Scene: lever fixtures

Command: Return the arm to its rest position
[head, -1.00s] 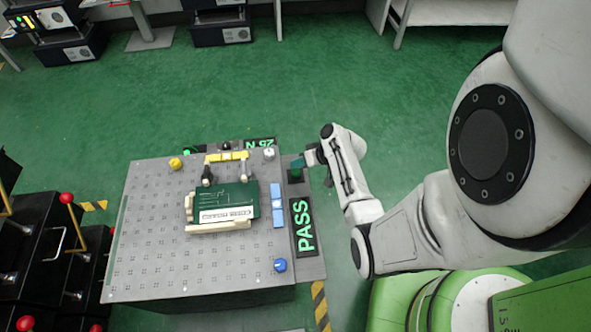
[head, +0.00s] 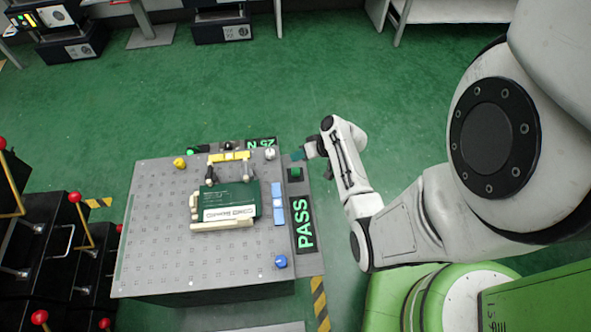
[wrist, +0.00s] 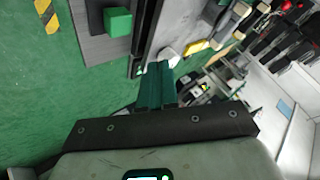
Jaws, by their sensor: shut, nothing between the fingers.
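My arm reaches in from the right in the head view, with its forearm angled down along the right side of the test table. My gripper (head: 301,155) is at the table's back right corner, just beyond the green button block (head: 295,174). In the wrist view my gripper's dark green fingers (wrist: 156,85) lie together with nothing between them. The green block (wrist: 118,22) shows there at upper left, apart from the fingers.
The grey perforated table (head: 150,240) holds a green circuit board (head: 238,197) in a cream fixture. A lit PASS display (head: 304,223) is on its right edge. Black lever fixtures (head: 40,240) with red knobs stand at left.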

